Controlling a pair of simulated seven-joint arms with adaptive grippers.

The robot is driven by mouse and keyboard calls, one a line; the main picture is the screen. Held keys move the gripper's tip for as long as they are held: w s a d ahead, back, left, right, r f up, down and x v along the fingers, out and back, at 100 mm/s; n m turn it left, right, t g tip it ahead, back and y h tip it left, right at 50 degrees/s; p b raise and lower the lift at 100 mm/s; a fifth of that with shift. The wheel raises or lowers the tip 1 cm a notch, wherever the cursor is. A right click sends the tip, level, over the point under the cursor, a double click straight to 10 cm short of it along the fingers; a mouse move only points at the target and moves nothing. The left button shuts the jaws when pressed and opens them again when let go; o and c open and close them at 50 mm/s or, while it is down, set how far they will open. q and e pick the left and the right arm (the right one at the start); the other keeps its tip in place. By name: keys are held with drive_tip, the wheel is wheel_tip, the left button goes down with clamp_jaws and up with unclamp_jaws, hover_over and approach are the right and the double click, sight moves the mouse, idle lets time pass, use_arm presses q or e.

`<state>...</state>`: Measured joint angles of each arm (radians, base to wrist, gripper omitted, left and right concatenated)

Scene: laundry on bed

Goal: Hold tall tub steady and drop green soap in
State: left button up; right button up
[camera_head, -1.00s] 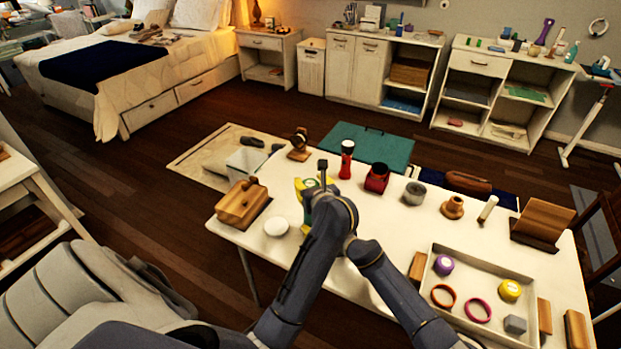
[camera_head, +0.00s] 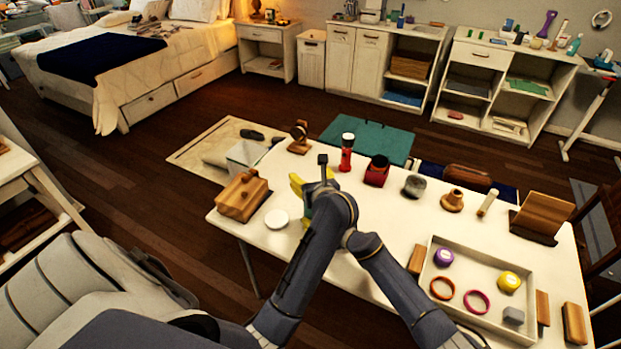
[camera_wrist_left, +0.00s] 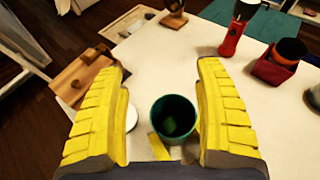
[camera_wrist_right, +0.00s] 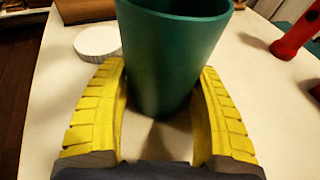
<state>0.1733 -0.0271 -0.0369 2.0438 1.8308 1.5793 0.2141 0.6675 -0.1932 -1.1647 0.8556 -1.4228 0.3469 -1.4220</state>
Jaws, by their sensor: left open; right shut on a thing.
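The tall green tub (camera_wrist_right: 172,60) stands upright on the white table, between the yellow fingers of my right gripper (camera_wrist_right: 160,115), which is shut on its side. In the left wrist view I look down into the tub (camera_wrist_left: 155,122), and the green soap (camera_wrist_left: 169,127) lies inside at the bottom. My left gripper (camera_wrist_left: 160,100) is open and empty, above the tub with its fingers spread wide. In the head view my arms hide most of the tub; a yellow finger of my left gripper (camera_head: 297,184) shows.
A white round dish (camera_head: 276,219) and a wooden box (camera_head: 241,197) stand left of the tub. A red flashlight (camera_head: 346,155) and a red holder (camera_head: 377,172) stand behind to the right. A shallow tray (camera_head: 452,246) with rings and round items occupies the right front.

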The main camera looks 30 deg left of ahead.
use_arm(q)
drive_tip(key=v, duration=0.7)
drive_tip(key=shift+s+d, duration=0.1)
drive_tip(key=shift+s, duration=0.05)
idle(0.7)
use_arm(e)
drive_tip(key=o, duration=0.9)
drive_tip(key=shift+o, duration=0.2)
drive_tip(key=shift+d, duration=0.1)
